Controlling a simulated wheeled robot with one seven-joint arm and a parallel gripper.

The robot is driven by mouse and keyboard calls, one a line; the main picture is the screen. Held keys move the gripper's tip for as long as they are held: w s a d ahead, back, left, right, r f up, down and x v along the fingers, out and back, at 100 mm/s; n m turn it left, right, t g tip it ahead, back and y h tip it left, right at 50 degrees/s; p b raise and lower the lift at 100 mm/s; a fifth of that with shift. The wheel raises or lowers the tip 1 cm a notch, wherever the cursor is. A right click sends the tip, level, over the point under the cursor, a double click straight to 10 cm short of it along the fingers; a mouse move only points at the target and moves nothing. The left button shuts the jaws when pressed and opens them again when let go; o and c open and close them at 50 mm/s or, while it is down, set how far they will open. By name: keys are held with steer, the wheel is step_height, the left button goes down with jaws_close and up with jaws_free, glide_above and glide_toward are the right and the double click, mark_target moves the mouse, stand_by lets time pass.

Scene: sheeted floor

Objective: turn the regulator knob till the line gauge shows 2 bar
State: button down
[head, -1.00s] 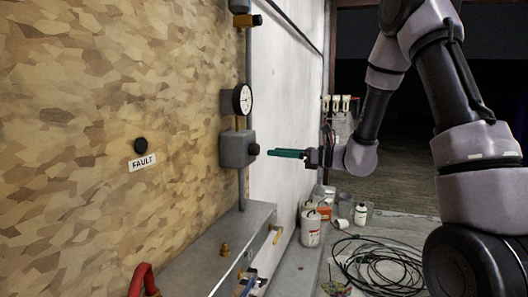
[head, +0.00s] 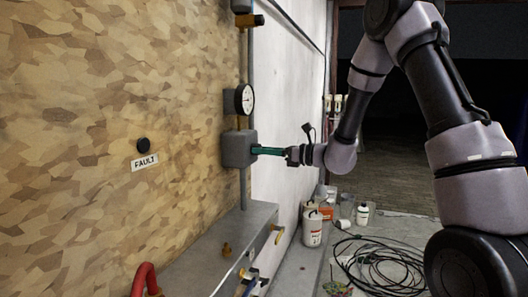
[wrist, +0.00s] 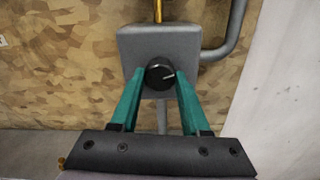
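The regulator is a grey box (head: 237,149) on a vertical pipe, and its front also shows in the wrist view (wrist: 134,42). Its black round knob (wrist: 160,73) has a white pointer line aimed right and slightly up. My gripper (head: 258,150) has green fingers that reach to the regulator's front; in the wrist view the gripper (wrist: 160,92) is open, one finger on each side of the knob, with gaps visible. In the head view the fingers hide the knob. The line gauge (head: 244,99) is a white dial in a black rim above the regulator; its reading is too small to tell.
A FAULT label (head: 144,162) sits under a black button (head: 143,145) on the wall. A grey ledge (head: 215,250) with valves and a red handle (head: 145,279) lies below. White containers (head: 312,228) and coiled black cable (head: 380,262) are on the floor at right.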

steer(key=shift+m, duration=1.8)
steer(key=shift+c, duration=1.9)
jaws_free()
steer(key=v, duration=1)
steer(key=shift+d, duration=0.4)
steer(key=shift+s, duration=0.15)
